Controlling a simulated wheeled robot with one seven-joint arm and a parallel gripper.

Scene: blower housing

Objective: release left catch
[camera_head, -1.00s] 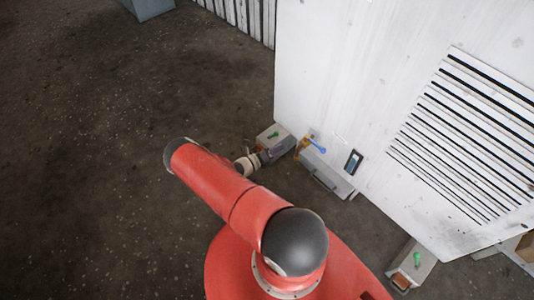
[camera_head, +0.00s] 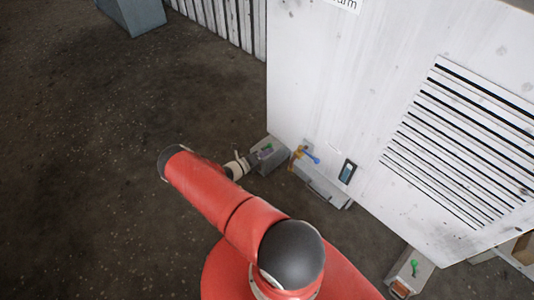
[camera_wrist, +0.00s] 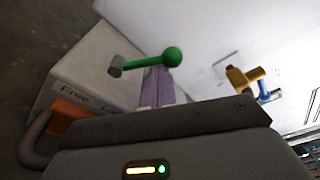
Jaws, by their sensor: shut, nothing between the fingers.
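The left catch is a green lever with a round green knob (camera_wrist: 172,56) and a dark grey end piece, on a pale grey box (camera_wrist: 88,75). In the head view the green lever (camera_head: 268,147) is small on the grey box (camera_head: 270,160) at the housing's left lower corner. My gripper (camera_wrist: 160,76) is shut, its purplish fingers upright together just below the green knob in the wrist view. I cannot tell whether they touch the lever. In the head view my arm reaches the box from the left, and the fingers are too small to make out well.
The white housing panel (camera_head: 330,80) with black louvres stands beside the box. A second green-levered box (camera_head: 412,268) is lower right.

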